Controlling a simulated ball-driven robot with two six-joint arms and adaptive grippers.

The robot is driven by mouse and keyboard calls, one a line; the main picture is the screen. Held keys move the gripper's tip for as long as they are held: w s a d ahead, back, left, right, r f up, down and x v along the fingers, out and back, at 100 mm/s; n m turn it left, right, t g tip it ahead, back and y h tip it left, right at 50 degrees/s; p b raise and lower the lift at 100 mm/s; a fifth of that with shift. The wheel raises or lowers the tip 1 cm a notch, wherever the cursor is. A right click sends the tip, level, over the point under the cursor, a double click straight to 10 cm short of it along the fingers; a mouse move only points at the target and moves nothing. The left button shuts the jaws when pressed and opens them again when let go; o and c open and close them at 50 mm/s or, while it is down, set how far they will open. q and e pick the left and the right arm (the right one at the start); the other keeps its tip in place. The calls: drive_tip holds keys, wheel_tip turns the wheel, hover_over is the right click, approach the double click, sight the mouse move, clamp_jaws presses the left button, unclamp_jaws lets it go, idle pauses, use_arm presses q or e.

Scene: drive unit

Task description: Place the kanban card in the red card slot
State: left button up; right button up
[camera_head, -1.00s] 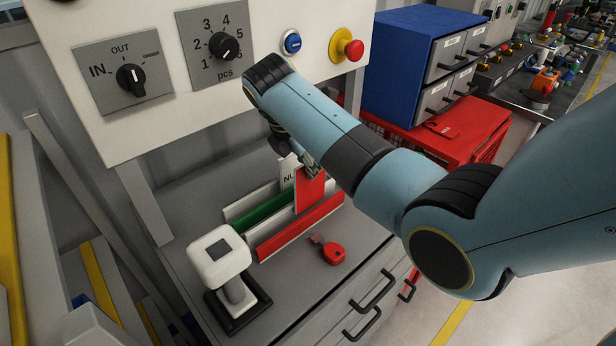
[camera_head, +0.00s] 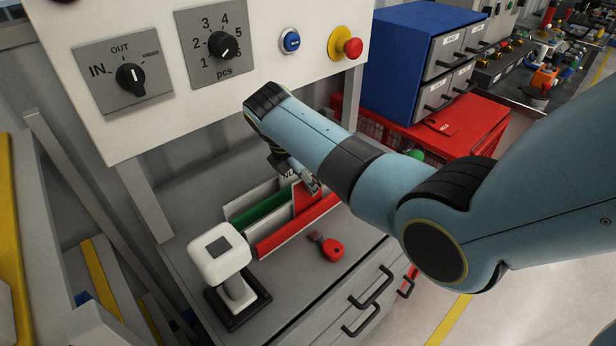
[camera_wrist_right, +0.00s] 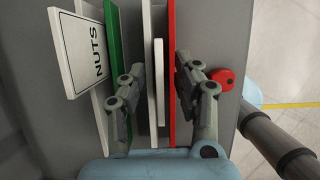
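The kanban card (camera_head: 303,201), red on its front face, stands upright behind the red strip of the red card slot (camera_head: 280,236). In the right wrist view its pale thin top edge (camera_wrist_right: 159,80) lies between a white divider and the red strip (camera_wrist_right: 171,30). My right gripper (camera_head: 310,183) is at the card's top. Its fingers (camera_wrist_right: 157,95) are spread apart on either side of the card, the divider and the red strip, with gaps to the card. The card's lower part is hidden by the strip. My left gripper is not in view.
A green strip (camera_head: 262,210) and a white NUTS label (camera_wrist_right: 85,50) stand beside the slot. A white-headed device (camera_head: 219,255) stands left on the bench, and a small red object (camera_head: 331,248) lies in front. The control panel (camera_head: 180,100) overhangs behind.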

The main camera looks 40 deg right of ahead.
drive_tip(key=b+v, duration=0.1)
drive_tip(key=v, duration=1.1)
drive_tip(key=shift+r, duration=0.2)
drive_tip(key=shift+f, duration=0.1)
